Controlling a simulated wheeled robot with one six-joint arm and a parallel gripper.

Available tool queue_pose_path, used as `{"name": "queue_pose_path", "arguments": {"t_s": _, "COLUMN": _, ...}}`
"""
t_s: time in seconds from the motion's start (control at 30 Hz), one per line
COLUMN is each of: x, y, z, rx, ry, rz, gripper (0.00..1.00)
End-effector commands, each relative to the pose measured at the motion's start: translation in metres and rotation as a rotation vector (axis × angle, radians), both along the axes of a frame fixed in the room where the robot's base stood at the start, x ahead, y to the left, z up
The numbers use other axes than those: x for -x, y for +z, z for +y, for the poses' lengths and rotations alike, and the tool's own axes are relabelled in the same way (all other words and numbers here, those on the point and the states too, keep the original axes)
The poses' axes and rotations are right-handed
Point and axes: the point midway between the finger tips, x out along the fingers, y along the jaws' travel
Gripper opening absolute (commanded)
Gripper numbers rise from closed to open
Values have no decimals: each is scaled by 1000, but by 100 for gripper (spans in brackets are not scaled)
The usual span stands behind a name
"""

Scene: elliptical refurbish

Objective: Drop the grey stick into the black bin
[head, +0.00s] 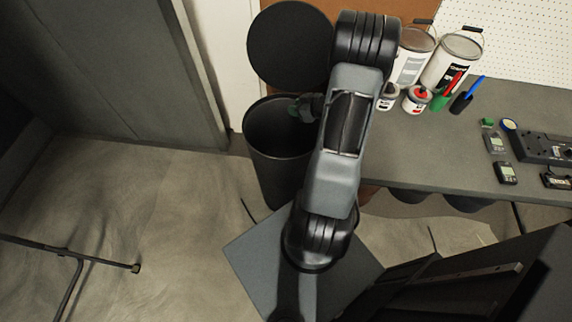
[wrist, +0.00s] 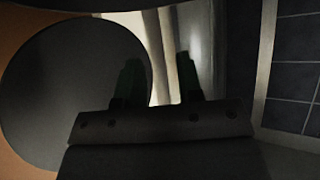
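The black bin (head: 278,172) stands on the floor left of the workbench, its round mouth open upward. Its round black lid (head: 290,45) is raised behind it and also fills the left of the wrist view (wrist: 70,95). My gripper (head: 296,110) is over the right part of the bin's mouth, partly hidden by my arm. In the wrist view my gripper (wrist: 159,85) has its two green-tipped fingers apart, with only background between them. I cannot make out a grey stick in either view. The bin's inside is too dark to read.
The workbench (head: 430,150) on the right holds paint cans (head: 452,62), small tins, a blue-handled tool (head: 467,95) and small devices (head: 505,172). A dark metal bar frame (head: 75,258) lies at the floor's left. The floor (head: 170,220) in front of the bin is mostly clear.

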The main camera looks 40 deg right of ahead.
Motion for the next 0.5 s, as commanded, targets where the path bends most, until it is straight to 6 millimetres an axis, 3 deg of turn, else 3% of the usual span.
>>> {"name": "queue_pose_path", "arguments": {"t_s": 0.2, "x": 35, "y": 24, "z": -11, "rx": 1, "ry": -3, "rz": -1, "gripper": 34}}
{"name": "queue_pose_path", "arguments": {"t_s": 0.5, "x": 61, "y": 39, "z": -18, "rx": 1, "ry": -1, "rz": 0, "gripper": 34}}
